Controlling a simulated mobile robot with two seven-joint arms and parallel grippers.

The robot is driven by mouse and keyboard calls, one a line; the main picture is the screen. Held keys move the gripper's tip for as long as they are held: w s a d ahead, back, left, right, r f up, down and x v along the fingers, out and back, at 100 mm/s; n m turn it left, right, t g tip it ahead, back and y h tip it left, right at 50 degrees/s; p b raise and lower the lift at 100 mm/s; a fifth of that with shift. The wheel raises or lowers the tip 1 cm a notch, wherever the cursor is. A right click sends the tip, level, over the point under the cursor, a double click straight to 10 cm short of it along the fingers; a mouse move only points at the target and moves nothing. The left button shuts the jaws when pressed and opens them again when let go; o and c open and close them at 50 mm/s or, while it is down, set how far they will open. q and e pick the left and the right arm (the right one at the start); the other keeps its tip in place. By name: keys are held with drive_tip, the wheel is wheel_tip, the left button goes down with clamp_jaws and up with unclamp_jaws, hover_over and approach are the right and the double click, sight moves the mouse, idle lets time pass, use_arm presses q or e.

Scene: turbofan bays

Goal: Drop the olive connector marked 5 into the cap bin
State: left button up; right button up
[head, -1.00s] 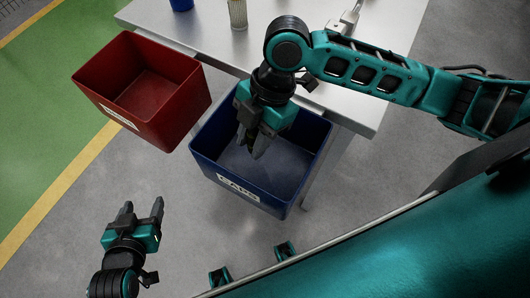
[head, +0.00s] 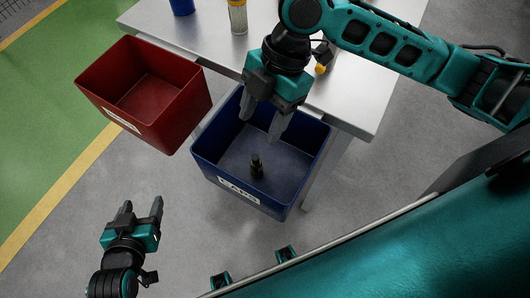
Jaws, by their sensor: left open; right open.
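The blue bin labelled CAPS (head: 300,178) stands beside the table. A small dark olive connector (head: 257,167) stands about upright on its floor; I cannot read any mark on it. My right gripper (head: 260,128) is open and empty, above the back part of the bin and apart from the connector. My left gripper (head: 140,207) is open and empty, low at the left, in front of the bins.
A red bin (head: 193,103) stands left of the blue one, its label unreadable. The grey table (head: 350,95) behind holds a blue cup (head: 182,6), a clear-sided container (head: 238,17) and a small yellow item (head: 320,69). Open floor lies in front.

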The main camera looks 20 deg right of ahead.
drive_tip(key=s+v, duration=0.1)
drive_tip(key=v, duration=0.5)
drive_tip(key=shift+w+r+p, duration=0.25)
drive_tip(key=shift+w+p, duration=0.1)
drive_tip(key=shift+w, duration=0.15)
drive_tip(key=shift+d, duration=0.1)
